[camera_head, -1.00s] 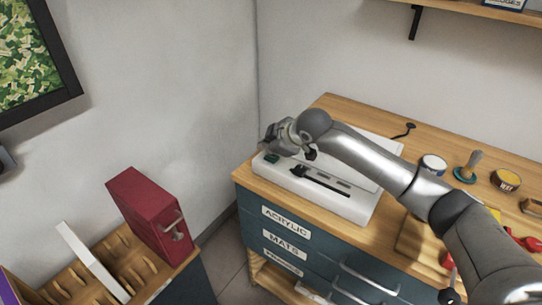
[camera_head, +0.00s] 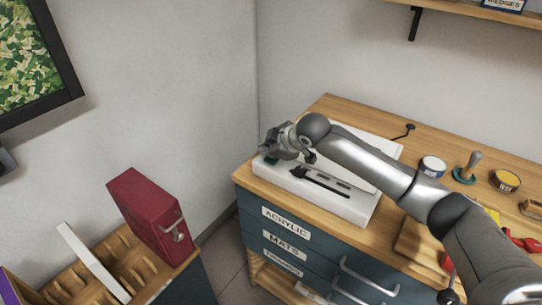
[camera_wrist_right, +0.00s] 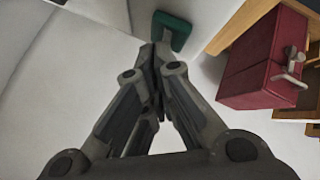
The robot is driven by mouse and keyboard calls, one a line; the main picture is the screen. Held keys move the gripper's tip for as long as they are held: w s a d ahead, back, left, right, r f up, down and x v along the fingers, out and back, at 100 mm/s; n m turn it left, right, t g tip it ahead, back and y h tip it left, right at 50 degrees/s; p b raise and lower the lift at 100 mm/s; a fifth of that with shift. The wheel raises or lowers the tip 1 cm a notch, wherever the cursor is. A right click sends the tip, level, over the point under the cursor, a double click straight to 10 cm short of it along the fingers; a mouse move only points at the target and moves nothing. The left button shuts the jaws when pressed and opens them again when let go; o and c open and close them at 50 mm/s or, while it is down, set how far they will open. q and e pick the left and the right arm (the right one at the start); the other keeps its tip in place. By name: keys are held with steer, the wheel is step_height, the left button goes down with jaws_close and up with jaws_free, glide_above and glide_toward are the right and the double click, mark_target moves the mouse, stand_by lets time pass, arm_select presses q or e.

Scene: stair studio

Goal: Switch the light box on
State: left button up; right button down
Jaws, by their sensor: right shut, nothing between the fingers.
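The white light box (camera_head: 345,207) lies on the wooden top of the cabinet, with a dark sliding piece and slots along its front strip. Its green switch (camera_wrist_right: 176,31) is at the left front end. In the head view my right gripper mostly covers the switch. My right gripper (camera_head: 268,153) is shut and empty, right over that end. In the wrist view its closed fingertips (camera_wrist_right: 153,52) are at the edge of the green switch; I cannot tell whether they touch it. The panel shows no clear glow. My left gripper is not in view.
A red box (camera_head: 147,212) with a metal handle stands in a slotted wooden rack (camera_head: 125,262) at the lower left. Tins (camera_head: 432,166) and a green-based tool (camera_head: 467,170) stand right of the light box. The wall is close behind the cabinet.

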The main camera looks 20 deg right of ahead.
mark_target(269, 159)
steer(key=shift+f, duration=0.25)
stand_by(0.5)
steer(key=shift+r, duration=0.1)
steer(key=shift+r+p, duration=0.55)
steer(key=shift+p, duration=0.4)
step_height(269, 159, up, 6)
steer(key=p, duration=0.6)
